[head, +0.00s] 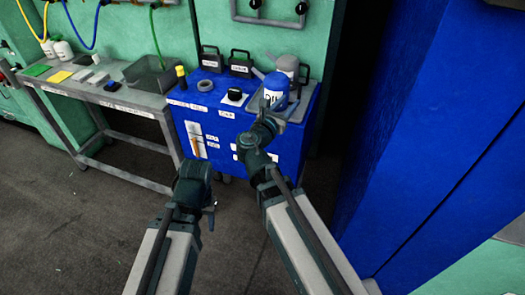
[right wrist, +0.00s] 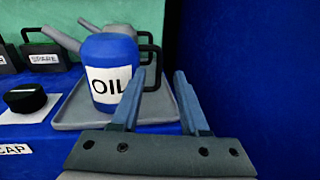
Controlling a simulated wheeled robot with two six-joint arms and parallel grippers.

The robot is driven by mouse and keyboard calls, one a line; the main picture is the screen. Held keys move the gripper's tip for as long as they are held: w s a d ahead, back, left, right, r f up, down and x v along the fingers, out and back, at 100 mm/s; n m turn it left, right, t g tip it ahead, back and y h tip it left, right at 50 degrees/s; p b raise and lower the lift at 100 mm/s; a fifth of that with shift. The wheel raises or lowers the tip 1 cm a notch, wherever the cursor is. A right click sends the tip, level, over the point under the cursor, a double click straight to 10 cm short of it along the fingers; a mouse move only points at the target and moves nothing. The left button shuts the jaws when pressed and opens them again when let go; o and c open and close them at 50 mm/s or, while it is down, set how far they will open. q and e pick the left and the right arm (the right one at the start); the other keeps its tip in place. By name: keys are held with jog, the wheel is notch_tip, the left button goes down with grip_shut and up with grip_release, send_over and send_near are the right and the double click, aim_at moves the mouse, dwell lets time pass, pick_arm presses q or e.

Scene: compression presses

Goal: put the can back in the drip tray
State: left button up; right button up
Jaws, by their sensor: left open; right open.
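A blue can (head: 276,90) labelled OIL, with grey parts at its top, stands upright in the grey drip tray (head: 295,112) on the blue cabinet. In the right wrist view the blue can (right wrist: 108,62) rests within the tray (right wrist: 72,118), left of my fingers. A black handle (right wrist: 156,55) shows at its right, partly behind my left-hand finger. My right gripper (head: 270,106) is open just in front of the can; its fingers (right wrist: 161,80) are apart with nothing held. Contact with the handle cannot be told. My left gripper (head: 211,210) is open and empty, low in front of the cabinet.
A grey container (head: 288,66) stands behind the blue can. Black-handled boxes (head: 240,63), a black cap (head: 235,95), a ring (head: 205,85) and a yellow-black bottle (head: 182,78) share the cabinet top. A tall blue wall (head: 420,130) rises at right. A grey bench (head: 120,95) stands left.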

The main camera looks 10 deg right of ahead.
jog(key=s+f+m+g, duration=0.1)
jog(key=f+m, duration=0.1)
jog(key=s+f+m+g+y, duration=0.1)
jog(key=f+m, duration=0.1)
jog(key=s+a+f+m+g, duration=0.1)
jog(key=f+m, duration=0.1)
jog(key=shift+s+f+m+g, duration=0.2)
jog(key=shift+m+g, duration=0.1)
jog(key=shift+m, duration=0.1)
jog(key=s+a+f+m+g+y, duration=0.9)
jog(key=s+a+f+m, duration=0.6)
jog(key=s+a, duration=0.3)
jog(key=shift+a+m+g+y, duration=0.15)
jog(key=shift+m+g+y, duration=0.15)
jog(key=shift+m+y, duration=0.35)
notch_tip(320, 180, up, 13)
jog(key=p, duration=1.3)
